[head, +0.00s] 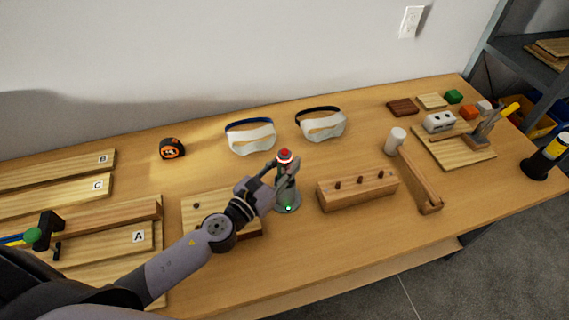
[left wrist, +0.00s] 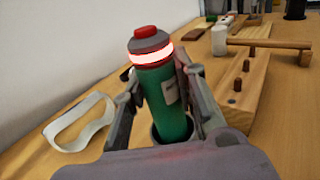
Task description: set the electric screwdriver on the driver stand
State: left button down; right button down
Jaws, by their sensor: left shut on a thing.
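The electric screwdriver (head: 284,157) stands about upright in the middle of the table, with a red cap and a pale glowing band. In the left wrist view its green body (left wrist: 165,95) shows between the fingers. My left gripper (head: 285,172) is shut around the body. The grey driver stand (head: 289,200) is directly under it, with a small green light on its front. In the left wrist view the screwdriver's lower end meets the stand's round rim (left wrist: 157,132); how deep it sits is hidden. My right gripper is not in view.
A wooden block with pegs (head: 357,190) and a mallet (head: 420,180) are right of the stand. Two pairs of goggles (head: 251,138) (head: 322,125) lie behind, with a tape measure (head: 172,149) farther left. A wooden board (head: 200,210) lies partly under my left arm.

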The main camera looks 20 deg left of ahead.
pick_arm(q)
jog(key=c, duration=1.6)
grip_release()
jog(key=shift+o, duration=0.2)
jog(key=shift+s+a+f, duration=0.15)
jog(key=shift+s+a, duration=0.05)
jog(key=shift+s, duration=0.5)
jog(key=shift+s+a+b, duration=0.25)
jog(key=shift+s+b, duration=0.15)
jog(key=shift+s, duration=0.3)
jog(key=shift+b+v, duration=0.75)
jog(key=shift+v, duration=0.9)
jog(key=b+v, duration=0.2)
jog(key=v, duration=0.2)
jog(key=shift+s+a, duration=0.1)
jog(key=shift+s, duration=0.3)
